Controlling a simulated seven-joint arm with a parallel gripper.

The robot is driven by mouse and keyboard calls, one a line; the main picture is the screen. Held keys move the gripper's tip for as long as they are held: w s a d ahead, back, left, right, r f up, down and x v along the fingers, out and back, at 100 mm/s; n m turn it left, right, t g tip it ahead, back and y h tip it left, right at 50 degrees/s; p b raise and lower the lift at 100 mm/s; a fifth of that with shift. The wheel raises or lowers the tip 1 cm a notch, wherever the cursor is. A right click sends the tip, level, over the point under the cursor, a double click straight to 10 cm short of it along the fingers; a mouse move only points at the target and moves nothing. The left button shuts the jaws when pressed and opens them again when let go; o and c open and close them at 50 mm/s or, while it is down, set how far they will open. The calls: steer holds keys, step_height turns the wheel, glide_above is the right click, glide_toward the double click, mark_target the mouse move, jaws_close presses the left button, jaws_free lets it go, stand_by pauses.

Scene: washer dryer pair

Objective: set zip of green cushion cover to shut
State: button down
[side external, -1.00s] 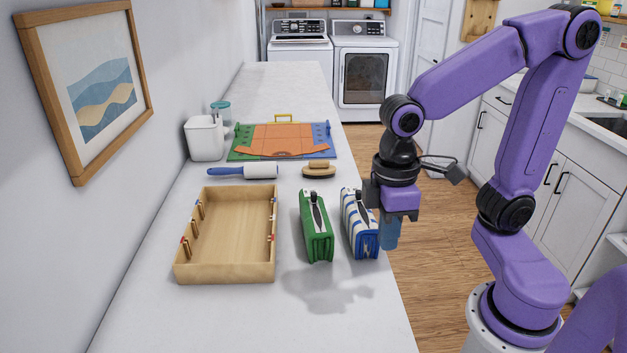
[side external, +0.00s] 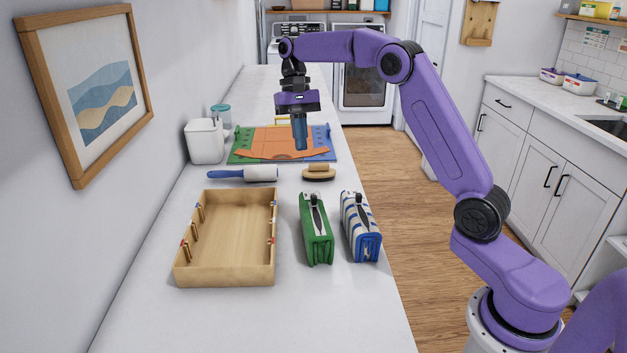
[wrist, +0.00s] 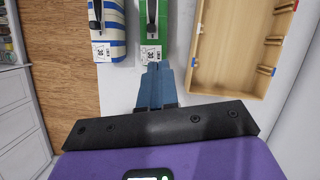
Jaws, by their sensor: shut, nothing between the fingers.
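The green cushion cover (side external: 316,238) stands folded on the counter, with a dark zip opening (side external: 317,214) running along its top. The cover also shows at the top of the wrist view (wrist: 154,42), with a white tag at its near end. My gripper (side external: 301,148) is shut and empty in the air, on the far side of the cover and well above the counter. In the wrist view its blue fingertips (wrist: 154,68) lie together just below the cover's tagged end in the picture, not visibly touching it.
A blue-and-white striped cover (side external: 360,236) stands close to the right of the green one. A wooden tray (side external: 225,275) lies to the left. A brush (side external: 318,173), a lint roller (side external: 262,172) and a folding board (side external: 240,148) lie behind. The counter in front is clear.

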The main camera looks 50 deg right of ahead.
mark_target(314, 201)
steer(key=w+d+m, duration=0.2)
steer(key=d, duration=0.3)
steer(key=shift+y, duration=0.4)
steer(key=x, duration=1)
steer(key=shift+s, duration=0.1)
steer(key=shift+s+a+f, duration=0.15)
steer(key=shift+s+a, duration=0.7)
steer(key=shift+s, duration=0.15)
steer(key=shift+s+a, duration=0.5)
steer(key=shift+s, duration=0.05)
steer(key=shift+s, duration=0.1)
steer(key=s+a, duration=0.3)
steer(key=s, duration=0.1)
steer(key=s+a, duration=0.3)
steer(key=s, duration=0.1)
steer(key=shift+a, duration=0.4)
steer(key=shift+f, duration=0.1)
